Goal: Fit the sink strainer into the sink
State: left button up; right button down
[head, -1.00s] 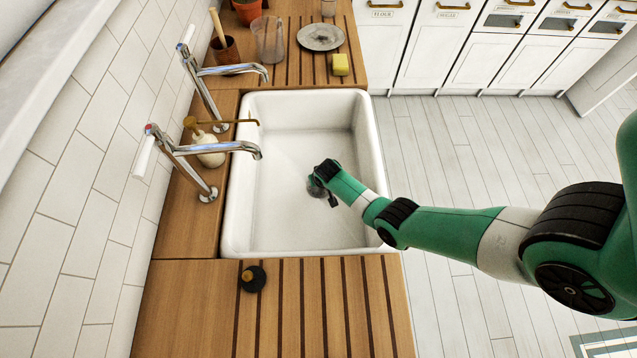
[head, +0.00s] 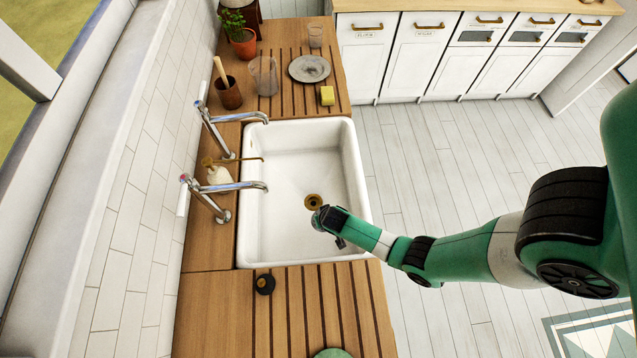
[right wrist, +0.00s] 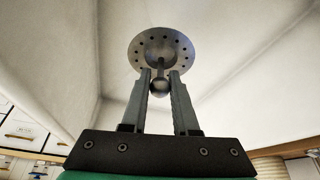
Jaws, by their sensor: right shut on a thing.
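The white sink (head: 277,160) is set in the wooden counter. A brass-coloured drain hole (head: 313,201) shows open in its floor. My right gripper (head: 322,217) reaches in over the sink's right side, just on the near side of the drain. In the right wrist view it (right wrist: 161,76) is shut on the knob of the sink strainer. The strainer (right wrist: 160,42) is a round grey metal dish with small holes around its rim. It sits beyond the fingertips, apart from the drain. In the head view the strainer (head: 317,221) is mostly hidden by the gripper. My left gripper is out of view.
Two chrome taps (head: 235,186) reach over the sink's left edge, with a soap bottle (head: 219,176) between them. A dark round object (head: 265,284) lies on the near counter. A yellow sponge (head: 327,95) and a grey plate (head: 309,69) are on the far counter.

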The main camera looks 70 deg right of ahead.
aim_at(316, 229)
jog(key=shift+s+a+r, duration=0.2)
jog(key=shift+s+a, duration=0.1)
jog(key=shift+a, duration=0.1)
jog(key=shift+n, duration=0.7)
jog(key=shift+s+a+f+n+t+y, duration=0.1)
jog(key=shift+a+f+n+t+y, duration=0.15)
jog(key=shift+n+y, duration=0.4)
jog(key=f+n+y, duration=0.1)
jog(key=n, duration=0.2)
jog(key=w+a+f+n+y+b, duration=0.1)
jog(key=f+n, duration=0.1)
jog(key=n, duration=0.2)
jog(key=w+a+f+n+t+y+b, duration=0.1)
jog(key=n, duration=0.3)
jog(key=shift+w+a+f+y, duration=0.2)
jog(key=shift+a+f+y, duration=0.05)
jog(key=shift+f+y, duration=0.1)
jog(key=w+d+r+m+b, duration=0.1)
jog(key=w+d+b, duration=0.1)
jog(key=d, duration=0.5)
jog(key=w+d+r+b, duration=0.1)
jog(key=w+d+r, duration=0.1)
jog(key=w+d, duration=0.2)
jog(key=d, duration=0.3)
jog(key=shift+m+b, duration=0.35)
jog(key=shift+b, duration=0.05)
notch_tip(316, 229, down, 9)
jog(key=b, duration=0.9)
